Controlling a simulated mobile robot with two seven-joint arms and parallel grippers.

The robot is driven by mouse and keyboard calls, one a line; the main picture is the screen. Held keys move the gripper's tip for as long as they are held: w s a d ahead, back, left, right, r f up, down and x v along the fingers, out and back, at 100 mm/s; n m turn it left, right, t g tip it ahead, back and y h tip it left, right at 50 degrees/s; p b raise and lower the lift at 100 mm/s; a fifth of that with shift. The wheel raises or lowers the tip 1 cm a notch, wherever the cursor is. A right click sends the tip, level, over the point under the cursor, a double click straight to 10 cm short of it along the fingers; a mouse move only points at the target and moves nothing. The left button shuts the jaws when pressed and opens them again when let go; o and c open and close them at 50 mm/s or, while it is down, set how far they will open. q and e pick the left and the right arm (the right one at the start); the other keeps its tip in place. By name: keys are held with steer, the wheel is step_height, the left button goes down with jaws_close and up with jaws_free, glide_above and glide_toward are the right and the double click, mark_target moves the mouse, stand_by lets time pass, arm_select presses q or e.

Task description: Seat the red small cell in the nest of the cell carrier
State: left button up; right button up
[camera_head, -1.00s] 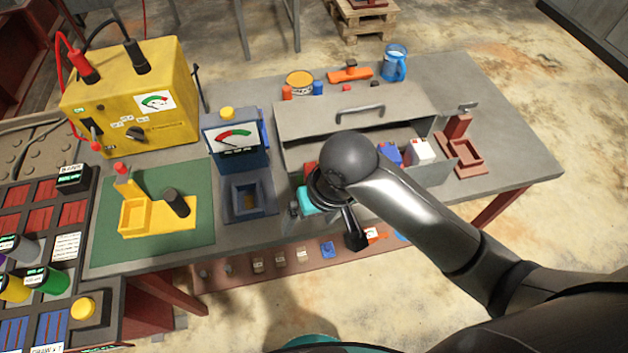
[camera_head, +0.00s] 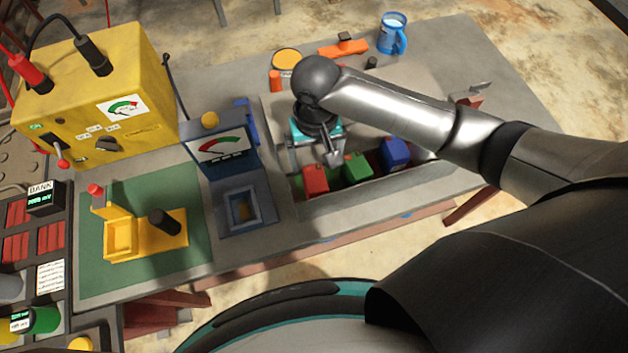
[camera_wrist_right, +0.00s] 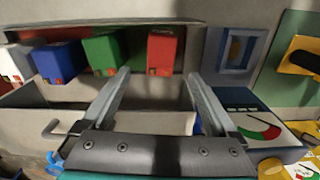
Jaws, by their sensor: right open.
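The red small cell (camera_head: 315,180) stands in the open front of a grey bin, at the left end of a row of cells. It also shows in the right wrist view (camera_wrist_right: 165,48), just beyond my fingertips. My right gripper (camera_head: 333,158) is open and empty, close to the red cell and apart from it; its two fingers show in the right wrist view (camera_wrist_right: 157,76). A yellow holder (camera_head: 150,242) with a square pocket and a black knob, seemingly the cell carrier, sits on the green mat; its pocket looks empty. My left gripper is out of view.
A green cell (camera_head: 357,167) and a blue cell (camera_head: 396,153) stand beside the red one. A blue gauge unit (camera_head: 222,160) with a square pocket stands between bin and mat. The yellow meter box (camera_head: 95,95) rises behind the mat. A blue mug (camera_head: 393,35) stands at the back.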

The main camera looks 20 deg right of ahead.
mark_target(315, 177)
step_height(315, 177, down, 5)
steer(key=shift+r, duration=0.1)
steer(key=shift+f+b, duration=0.3)
steer(key=shift+f, duration=0.15)
step_height(315, 177, down, 4)
steer(key=shift+s+f, duration=0.15)
steer(key=shift+f, duration=0.1)
steer(key=shift+f+b, duration=0.3)
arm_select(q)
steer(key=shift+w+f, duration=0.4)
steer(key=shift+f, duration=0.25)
arm_select(e)
steer(key=c, duration=0.3)
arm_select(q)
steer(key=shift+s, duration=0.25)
arm_select(e)
jaws_close()
steer(key=shift+r, duration=0.1)
